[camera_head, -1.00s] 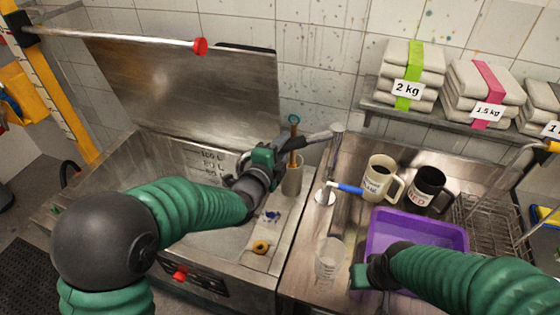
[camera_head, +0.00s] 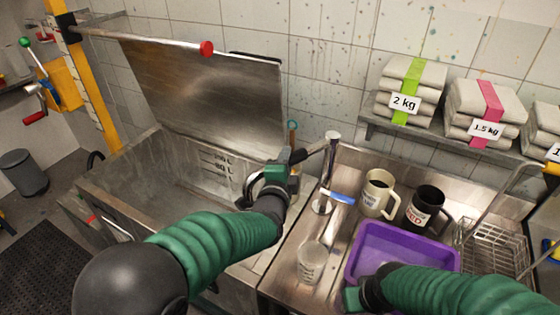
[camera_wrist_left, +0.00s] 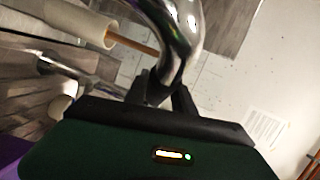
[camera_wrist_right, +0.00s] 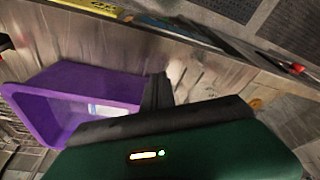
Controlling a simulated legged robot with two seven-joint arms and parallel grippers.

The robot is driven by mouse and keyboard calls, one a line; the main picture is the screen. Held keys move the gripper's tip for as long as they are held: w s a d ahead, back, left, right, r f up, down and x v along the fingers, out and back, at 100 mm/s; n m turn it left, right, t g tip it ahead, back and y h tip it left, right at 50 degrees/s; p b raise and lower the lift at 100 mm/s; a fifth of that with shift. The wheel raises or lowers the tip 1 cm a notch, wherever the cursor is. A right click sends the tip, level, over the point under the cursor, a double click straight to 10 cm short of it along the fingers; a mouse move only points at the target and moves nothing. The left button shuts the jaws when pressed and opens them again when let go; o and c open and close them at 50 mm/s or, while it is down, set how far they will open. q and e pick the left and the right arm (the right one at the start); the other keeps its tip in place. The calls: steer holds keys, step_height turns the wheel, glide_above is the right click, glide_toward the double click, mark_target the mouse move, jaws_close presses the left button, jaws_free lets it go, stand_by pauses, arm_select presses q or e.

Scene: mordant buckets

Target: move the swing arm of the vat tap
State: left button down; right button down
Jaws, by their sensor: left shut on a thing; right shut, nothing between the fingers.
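The vat tap is a chrome column (camera_head: 328,175) at the left end of the steel counter, beside the vat. Its swing arm (camera_head: 312,150) reaches from the column's top toward the left and front. My left gripper (camera_head: 288,163) is shut on the swing arm near its outer end. In the left wrist view the bent chrome tube (camera_wrist_left: 178,45) runs down between the closed fingers (camera_wrist_left: 165,92). The outlet end is hidden by the gripper. My right gripper (camera_wrist_right: 157,92) is shut and empty, low over the counter beside the purple tub; its fingers are mostly hidden in the head view.
The open steel vat (camera_head: 165,180) lies left, its lid (camera_head: 215,95) raised. On the counter stand a clear beaker (camera_head: 311,262), a purple tub (camera_head: 400,245), a cream mug (camera_head: 377,193), a black mug (camera_head: 424,207) and a wire rack (camera_head: 495,245). A shelf holds labelled bundles (camera_head: 408,92).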

arm_select(q)
steer(key=shift+f, duration=0.2)
arm_select(e)
steer(key=shift+a, duration=0.1)
arm_select(q)
steer(key=c, duration=1.4)
jaws_free()
steer(key=shift+d, duration=0.1)
steer(key=shift+c, duration=0.2)
steer(key=o, duration=0.4)
steer(key=shift+w+d, duration=0.25)
arm_select(e)
steer(key=shift+w+d+f, duration=0.1)
steer(key=shift+w+d, duration=0.1)
steer(key=shift+d, duration=0.15)
arm_select(q)
steer(key=shift+s+r, duration=0.1)
steer(key=shift+s, duration=0.25)
arm_select(e)
steer(key=shift+s+a+f+b, duration=0.15)
steer(key=shift+f+b, duration=0.55)
steer(key=shift+b, duration=0.05)
arm_select(q)
steer(key=v, duration=1.6)
